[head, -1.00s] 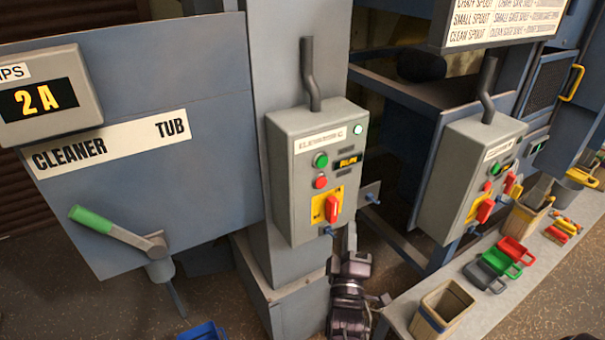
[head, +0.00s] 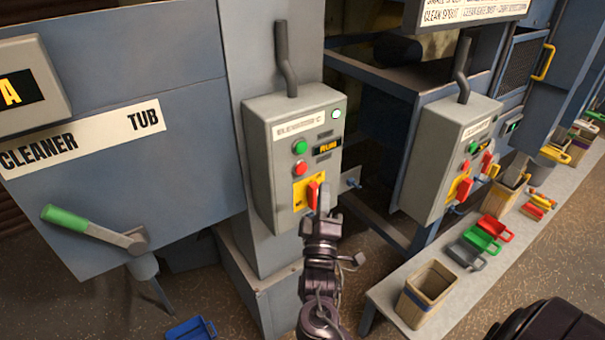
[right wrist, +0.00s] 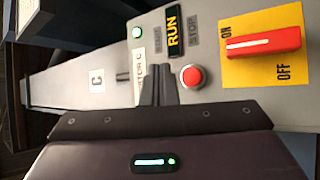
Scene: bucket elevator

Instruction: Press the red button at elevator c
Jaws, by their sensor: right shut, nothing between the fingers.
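The grey elevator C control box (head: 258,165) is fixed to a column in the head view. Its red button (head: 300,168) sits below a green button (head: 300,147) and above a red switch (head: 313,196) on a yellow plate. My right gripper (head: 323,198) is shut and empty, with its fingertips in front of the box's lower right part, beside the red switch. In the right wrist view the red button (right wrist: 191,76) is just right of the shut fingertips (right wrist: 158,72); I see no contact with it. My left gripper is not in view.
A similar control box (head: 440,165) stands to the right. A bench (head: 385,300) holds a wooden bin (head: 428,292) and coloured scoops (head: 495,230). A green-handled lever (head: 95,228) projects at the left. The display (right wrist: 174,31) reads RUN.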

